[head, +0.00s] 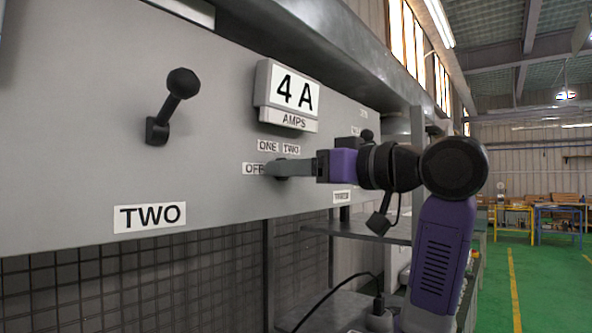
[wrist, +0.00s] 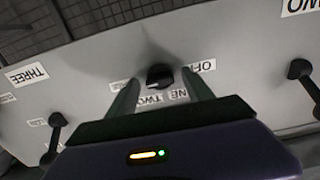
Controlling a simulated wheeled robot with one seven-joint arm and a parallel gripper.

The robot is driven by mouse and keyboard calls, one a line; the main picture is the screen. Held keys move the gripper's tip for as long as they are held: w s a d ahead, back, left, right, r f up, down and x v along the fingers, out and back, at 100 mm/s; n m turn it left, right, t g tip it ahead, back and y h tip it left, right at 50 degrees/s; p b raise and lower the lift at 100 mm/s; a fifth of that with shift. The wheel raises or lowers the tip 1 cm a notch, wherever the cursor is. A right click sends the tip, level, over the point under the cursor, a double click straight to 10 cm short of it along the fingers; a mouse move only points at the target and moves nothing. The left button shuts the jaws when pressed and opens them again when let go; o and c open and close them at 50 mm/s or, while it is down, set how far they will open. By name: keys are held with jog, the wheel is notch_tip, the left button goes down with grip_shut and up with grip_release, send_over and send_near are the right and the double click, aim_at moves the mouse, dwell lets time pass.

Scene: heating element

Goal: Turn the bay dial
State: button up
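The bay dial (wrist: 160,76) is a small dark round knob on the grey panel, with OFF, ONE and TWO labels around it. In the wrist view it lies between the two fingertips of my gripper (wrist: 158,79), with a visible gap on each side. The fingers are apart and hold nothing. In the head view my gripper (head: 272,168) reaches the panel from the right, just under the ONE and TWO labels and beside the OFF label (head: 253,169). There the fingers hide the dial. I cannot tell which label the dial points at.
A black lever (head: 172,105) sticks out of the panel at the left, above a TWO sign (head: 150,217). A 4 A AMPS display (head: 288,97) is above my gripper. Another lever (wrist: 55,130) stands at the left in the wrist view. The green floor (head: 540,285) is open at the right.

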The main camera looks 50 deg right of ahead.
jog(key=s+b, duration=0.2)
jog(key=s, duration=0.6)
jog(key=shift+w+d, duration=0.1)
jog(key=shift+d, duration=0.05)
dwell(0.5)
